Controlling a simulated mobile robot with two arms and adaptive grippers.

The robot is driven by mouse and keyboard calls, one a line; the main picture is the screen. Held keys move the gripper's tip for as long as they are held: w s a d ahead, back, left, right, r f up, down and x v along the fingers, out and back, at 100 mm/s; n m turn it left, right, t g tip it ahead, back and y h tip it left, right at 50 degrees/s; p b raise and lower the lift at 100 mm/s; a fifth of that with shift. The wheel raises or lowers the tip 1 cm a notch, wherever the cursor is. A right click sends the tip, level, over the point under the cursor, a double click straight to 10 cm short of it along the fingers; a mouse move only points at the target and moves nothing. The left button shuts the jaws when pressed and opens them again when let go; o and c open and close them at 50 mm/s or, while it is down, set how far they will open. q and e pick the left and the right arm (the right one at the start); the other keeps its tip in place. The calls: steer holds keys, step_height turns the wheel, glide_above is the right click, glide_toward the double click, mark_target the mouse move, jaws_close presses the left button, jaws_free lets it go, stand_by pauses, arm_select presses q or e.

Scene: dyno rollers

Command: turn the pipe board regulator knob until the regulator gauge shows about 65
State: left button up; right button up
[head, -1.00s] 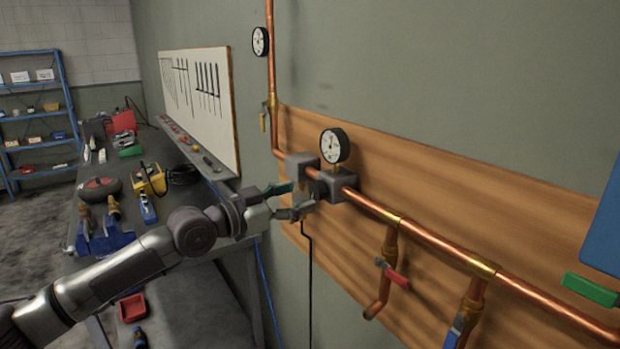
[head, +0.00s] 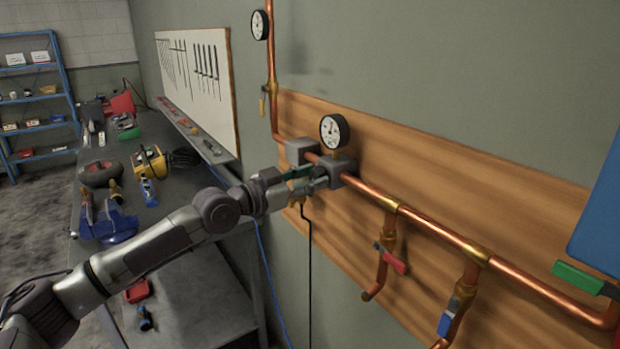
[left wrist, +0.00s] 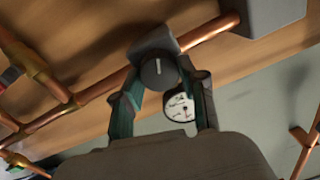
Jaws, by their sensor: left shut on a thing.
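The regulator (head: 344,172) is a dark grey block on the copper pipe of the wooden pipe board (head: 470,195). Its regulator gauge (head: 334,131) stands above it, white with a black rim; its numbers are too small to read. My left gripper (head: 311,179) reaches the regulator from the left and hides most of the knob in the head view. In the left wrist view the round dark knob (left wrist: 158,73) with a pale mark sits between the green-lined fingers, which are shut on it. The gauge (left wrist: 180,107) shows there beside one finger. My right gripper is not in view.
A second gauge (head: 260,25) is on the vertical pipe. A grey block (head: 300,151) sits beside the regulator. Red (head: 393,260) and blue (head: 447,322) valve handles hang at right. A workbench (head: 185,262) with tools stands at left.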

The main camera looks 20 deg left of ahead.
arm_select(q)
steer(key=shift+n, duration=0.3)
steer(key=n, duration=0.4)
steer(key=shift+w+n+p, duration=0.1)
steer(key=shift+n+p, duration=0.6)
steer(key=shift+n, duration=1.3)
steer(key=shift+a, duration=0.1)
steer(key=o, duration=1.1)
steer(key=shift+o, duration=0.2)
steer(key=v, duration=1.2)
steer(key=shift+r, duration=0.2)
